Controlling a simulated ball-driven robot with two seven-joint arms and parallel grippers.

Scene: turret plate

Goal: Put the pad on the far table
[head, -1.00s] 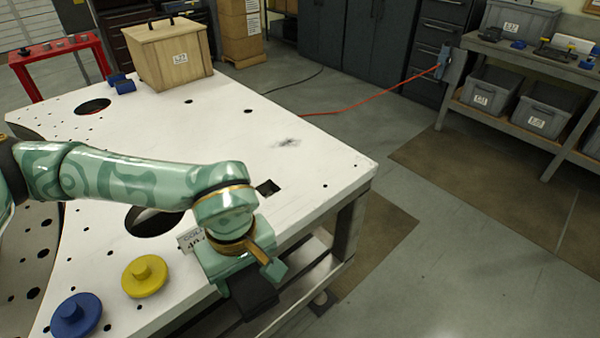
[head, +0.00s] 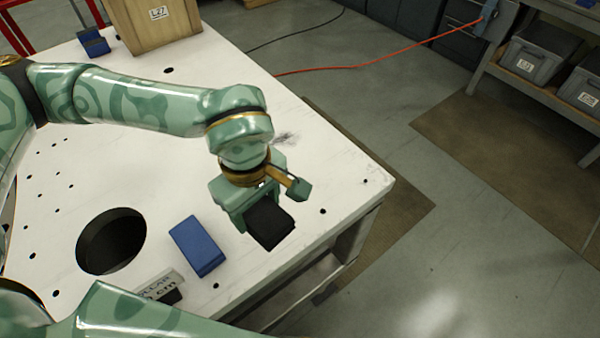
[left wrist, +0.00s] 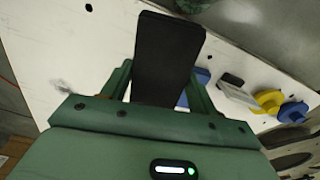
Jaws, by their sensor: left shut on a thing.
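The pad (head: 270,224) is a flat black block. My left gripper (head: 256,207) is shut on it and holds it above the white plate table near its right front edge. In the left wrist view the pad (left wrist: 168,58) stands out between the two green fingers, over the white top. Its underside is hidden. My right gripper is not in view. Which surface is the far table cannot be told for sure; a grey workbench (head: 480,74) stands across the floor at upper right.
On the white table (head: 325,165) are a blue block (head: 197,246), a label plate (head: 160,286), a large round hole (head: 111,241), a wooden crate (head: 153,26) and a small blue part (head: 93,42). An orange cable (head: 380,62) crosses the floor. Grey bins (head: 541,55) fill the bench shelf.

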